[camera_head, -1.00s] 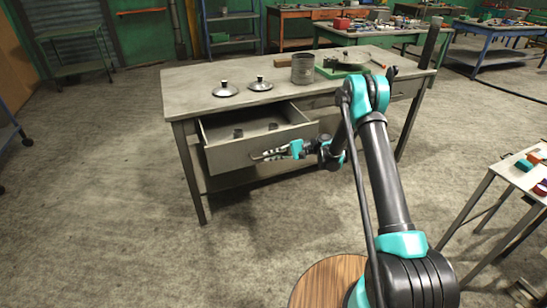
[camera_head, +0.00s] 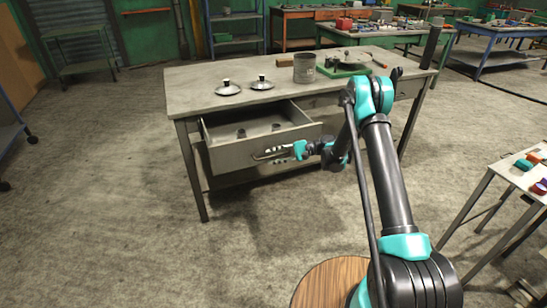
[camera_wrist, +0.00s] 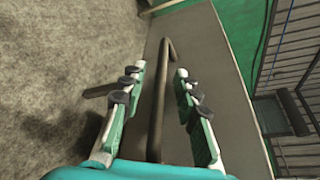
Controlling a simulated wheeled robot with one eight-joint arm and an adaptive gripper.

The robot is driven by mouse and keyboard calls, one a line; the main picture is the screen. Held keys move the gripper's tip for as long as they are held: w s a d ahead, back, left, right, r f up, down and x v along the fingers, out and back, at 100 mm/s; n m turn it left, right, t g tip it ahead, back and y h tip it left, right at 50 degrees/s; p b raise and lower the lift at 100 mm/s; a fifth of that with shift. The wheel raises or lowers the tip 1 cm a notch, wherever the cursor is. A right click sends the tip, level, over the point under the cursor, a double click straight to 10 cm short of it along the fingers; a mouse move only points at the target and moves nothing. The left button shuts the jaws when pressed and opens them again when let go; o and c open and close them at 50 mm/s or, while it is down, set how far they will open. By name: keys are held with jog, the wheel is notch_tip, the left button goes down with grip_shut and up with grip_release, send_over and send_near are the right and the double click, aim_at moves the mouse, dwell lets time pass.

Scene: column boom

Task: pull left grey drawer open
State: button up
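The left grey drawer (camera_head: 232,160) of the grey table is pulled well out, with its inside showing from above. Two small dark pieces, one of them a short cylinder (camera_head: 241,133), stand in it. A bar handle (camera_wrist: 157,105) is on the drawer front; it also shows in the head view (camera_head: 259,156). My gripper (camera_head: 276,152) is at the handle, in front of the drawer. In the wrist view my gripper (camera_wrist: 157,72) is open, with one finger on each side of the bar and visible gaps to it.
The grey table (camera_head: 190,90) bears two lids (camera_head: 228,88), a metal pot (camera_head: 304,69) and a green base (camera_head: 345,70). A small side table (camera_head: 510,176) with coloured pieces stands at the right. The floor in front of the drawer and to its left is clear.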

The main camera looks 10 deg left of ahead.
jog(key=v, duration=1.2)
